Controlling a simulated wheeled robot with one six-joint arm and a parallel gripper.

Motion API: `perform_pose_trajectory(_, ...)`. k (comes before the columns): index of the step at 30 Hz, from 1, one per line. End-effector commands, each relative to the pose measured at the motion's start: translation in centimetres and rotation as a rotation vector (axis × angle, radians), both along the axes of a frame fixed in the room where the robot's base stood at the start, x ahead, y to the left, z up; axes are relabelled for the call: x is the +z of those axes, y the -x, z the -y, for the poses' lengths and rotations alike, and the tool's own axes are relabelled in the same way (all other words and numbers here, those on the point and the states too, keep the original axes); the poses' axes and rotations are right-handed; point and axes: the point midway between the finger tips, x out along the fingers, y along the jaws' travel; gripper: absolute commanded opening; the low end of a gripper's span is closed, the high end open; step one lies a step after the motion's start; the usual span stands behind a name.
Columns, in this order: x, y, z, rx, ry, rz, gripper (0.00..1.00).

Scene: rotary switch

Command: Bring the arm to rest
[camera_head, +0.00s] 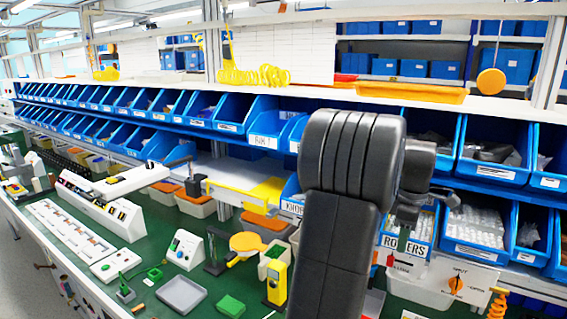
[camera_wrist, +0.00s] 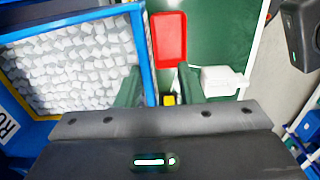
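The rotary switch has an orange knob (camera_head: 456,285) on a white panel marked INPUT, at the lower right of the head view. I cannot make it out in the wrist view. My dark arm stands large in the middle of the head view, with its wrist bent over at the right. My gripper (camera_wrist: 161,88) shows two dark green fingers standing well apart in the wrist view, with nothing held between them. In the head view the gripper is small and partly hidden, in front of the blue bins, above and left of the switch panel.
A blue bin of white pieces (camera_wrist: 75,65) lies close to the left finger in the wrist view. A red tray (camera_wrist: 168,38) and a white object (camera_wrist: 222,80) lie beyond the fingers. Blue bins line the shelf. The green bench (camera_head: 140,265) at left holds several devices.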

Motion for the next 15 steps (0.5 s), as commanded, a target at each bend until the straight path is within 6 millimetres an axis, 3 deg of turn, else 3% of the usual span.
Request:
perform_pose_trajectory(8, 0.0, -0.3, 0.1, 0.0, 0.0, 0.0, 0.34)
perform_pose_trajectory(15, -0.2, -1.6, 1.0, 0.0, -0.001, -0.001, 0.34)
